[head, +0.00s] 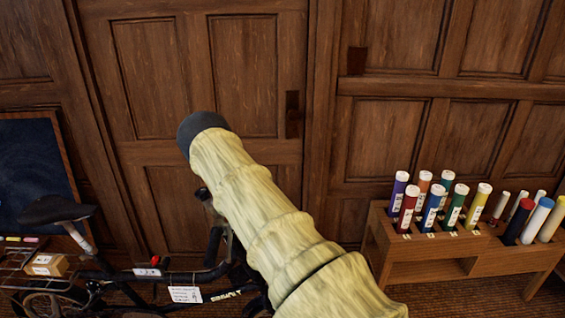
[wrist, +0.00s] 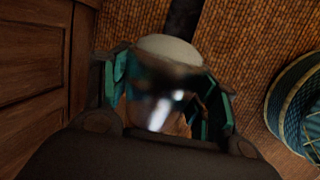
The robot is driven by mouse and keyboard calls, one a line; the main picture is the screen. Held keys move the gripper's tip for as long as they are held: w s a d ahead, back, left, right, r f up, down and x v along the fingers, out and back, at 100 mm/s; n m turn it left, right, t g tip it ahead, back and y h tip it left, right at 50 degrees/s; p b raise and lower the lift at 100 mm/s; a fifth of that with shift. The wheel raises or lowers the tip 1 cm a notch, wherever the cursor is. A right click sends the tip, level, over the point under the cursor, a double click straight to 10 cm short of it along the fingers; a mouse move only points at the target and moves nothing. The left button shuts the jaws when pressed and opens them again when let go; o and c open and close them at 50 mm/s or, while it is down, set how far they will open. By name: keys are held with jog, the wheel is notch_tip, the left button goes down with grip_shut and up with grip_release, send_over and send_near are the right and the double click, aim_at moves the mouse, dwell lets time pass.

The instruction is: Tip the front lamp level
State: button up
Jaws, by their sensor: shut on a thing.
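In the wrist view my gripper (wrist: 166,88) has its teal-padded fingers on both sides of a rounded lamp (wrist: 168,47). The lamp has a pale cap and a dark, shiny body with a bright glint. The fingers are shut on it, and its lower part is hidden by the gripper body. I cannot tell its exact tilt. In the head view my sleeved arm covers the middle of the picture and hides the lamp and gripper. A black bicycle (head: 180,277) stands at lower left, its right end behind my arm.
The bicycle's saddle (head: 55,210) and a small cardboard box (head: 48,265) are at left. A wooden rack (head: 440,262) with several coloured tubes stands at right. A panelled wooden wall closes the back. A blue woven basket-like thing (wrist: 298,105) is at right in the wrist view.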

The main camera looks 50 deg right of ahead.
jog(key=o, duration=1.4)
jog(key=shift+w, duration=0.1)
jog(key=shift+o, duration=0.2)
jog(key=shift+r, duration=0.15)
jog(key=shift+v, duration=5.85)
